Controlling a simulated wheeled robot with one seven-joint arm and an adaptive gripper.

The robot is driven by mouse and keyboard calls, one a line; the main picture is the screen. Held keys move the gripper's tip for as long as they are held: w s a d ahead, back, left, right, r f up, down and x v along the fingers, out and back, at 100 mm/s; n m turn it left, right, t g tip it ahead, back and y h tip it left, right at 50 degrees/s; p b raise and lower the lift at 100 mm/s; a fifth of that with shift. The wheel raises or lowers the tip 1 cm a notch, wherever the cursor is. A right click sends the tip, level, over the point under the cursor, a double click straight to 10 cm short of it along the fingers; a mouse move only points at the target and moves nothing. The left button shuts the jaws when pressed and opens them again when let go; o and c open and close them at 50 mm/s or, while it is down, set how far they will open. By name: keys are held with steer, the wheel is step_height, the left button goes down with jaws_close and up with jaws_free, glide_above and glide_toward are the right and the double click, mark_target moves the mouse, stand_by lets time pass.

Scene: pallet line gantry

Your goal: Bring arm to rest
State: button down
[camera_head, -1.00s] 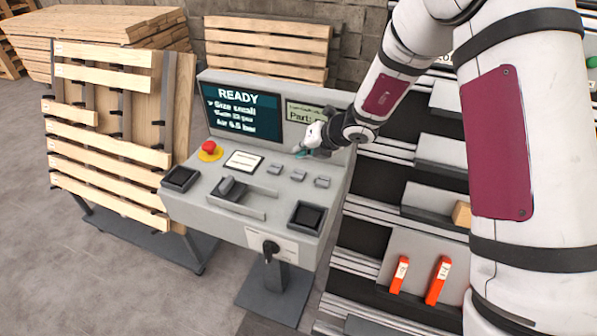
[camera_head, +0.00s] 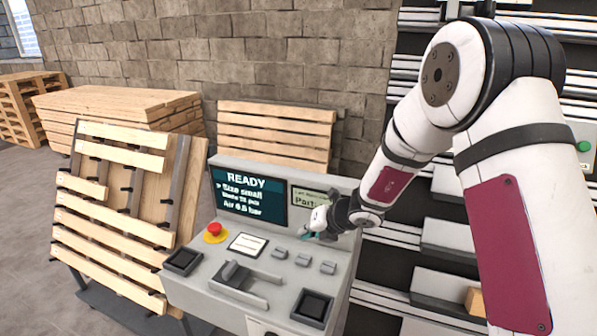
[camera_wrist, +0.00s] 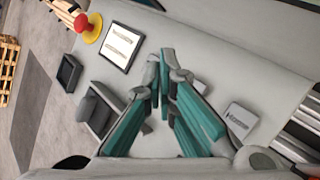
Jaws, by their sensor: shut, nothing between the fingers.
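My gripper (camera_head: 307,236) is at the right part of the grey control console (camera_head: 187,297), in front of the screen panel and above the row of small switches. In the wrist view its teal fingers (camera_wrist: 166,62) come together at the tips, shut with nothing between them. The console face lies beneath them. My arm reaches in from the right side of the head view. I cannot tell the exact gap between the fingertips and the console.
The console has a READY screen (camera_head: 251,196), a red stop button (camera_head: 214,230), a white label plate (camera_head: 246,244) and a lever (camera_head: 238,274). A slatted pallet (camera_head: 115,220) leans at the left. Shelving (camera_head: 447,234) stands at the right. A stone wall is behind.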

steer(key=s+d+r+n+g, duration=0.1)
steer(key=s+r+n+g, duration=0.1)
steer(key=s+r+n, duration=1.55)
steer(key=s+d+r+n+h, duration=0.2)
steer(key=s+d+n+h, duration=0.1)
steer(key=s+d+n, duration=0.5)
steer(key=s+d+r+n+h, duration=0.3)
steer(key=s+d+n, duration=0.4)
steer(key=s+n, duration=0.3)
steer(key=s, duration=0.3)
steer(key=shift+d+r, duration=0.3)
steer(key=shift+d, duration=0.05)
steer(key=shift+n, duration=0.25)
